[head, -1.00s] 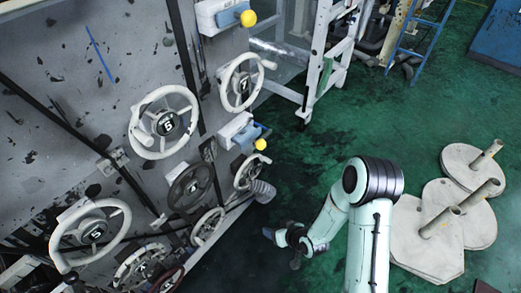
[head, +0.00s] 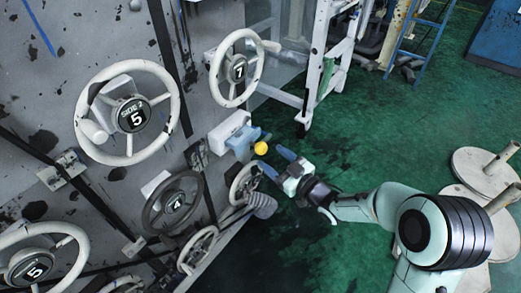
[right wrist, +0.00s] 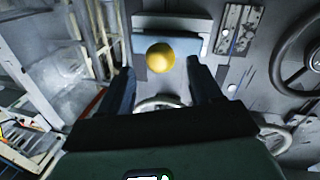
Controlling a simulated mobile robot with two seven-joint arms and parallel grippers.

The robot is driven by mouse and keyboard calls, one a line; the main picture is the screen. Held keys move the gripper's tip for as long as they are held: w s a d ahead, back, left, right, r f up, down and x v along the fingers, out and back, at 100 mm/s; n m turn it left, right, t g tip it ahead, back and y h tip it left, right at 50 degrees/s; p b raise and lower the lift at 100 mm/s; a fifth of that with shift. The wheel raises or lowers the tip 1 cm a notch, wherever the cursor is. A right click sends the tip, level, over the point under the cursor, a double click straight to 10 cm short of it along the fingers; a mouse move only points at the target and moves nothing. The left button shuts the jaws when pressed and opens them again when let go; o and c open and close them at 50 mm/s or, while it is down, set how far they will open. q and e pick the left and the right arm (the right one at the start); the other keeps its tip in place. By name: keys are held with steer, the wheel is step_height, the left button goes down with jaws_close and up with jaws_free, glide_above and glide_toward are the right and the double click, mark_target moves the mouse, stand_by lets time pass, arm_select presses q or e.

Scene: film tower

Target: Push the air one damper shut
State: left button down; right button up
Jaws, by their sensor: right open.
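A damper with a yellow ball knob (head: 261,148) on a light blue slide (head: 243,141) sticks out of a white housing (head: 229,127) on the panel. I cannot read a label on it. My right gripper (head: 277,163) is open and empty, its two blue fingers pointing at the knob from the right. In the right wrist view the yellow knob (right wrist: 160,57) shows centred between the fingertips, with the blue slide behind it. Whether the fingers touch it I cannot tell. My left gripper is not in view.
Handwheels crowd the grey panel: number 7 (head: 237,68) above the damper, a dark one (head: 173,202) below left, and a large number 5 (head: 128,113) further left. A white frame (head: 318,70) stands behind to the right. The green floor right of the panel has free room.

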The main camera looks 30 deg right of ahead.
mark_target(261, 149)
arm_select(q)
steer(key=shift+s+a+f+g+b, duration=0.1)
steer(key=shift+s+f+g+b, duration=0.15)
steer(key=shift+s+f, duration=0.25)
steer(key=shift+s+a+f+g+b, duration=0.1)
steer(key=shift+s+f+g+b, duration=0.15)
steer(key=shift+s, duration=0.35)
arm_select(e)
steer(key=w, duration=0.3)
steer(key=w+a, duration=0.1)
steer(key=w, duration=0.1)
steer(key=shift+w, duration=0.4)
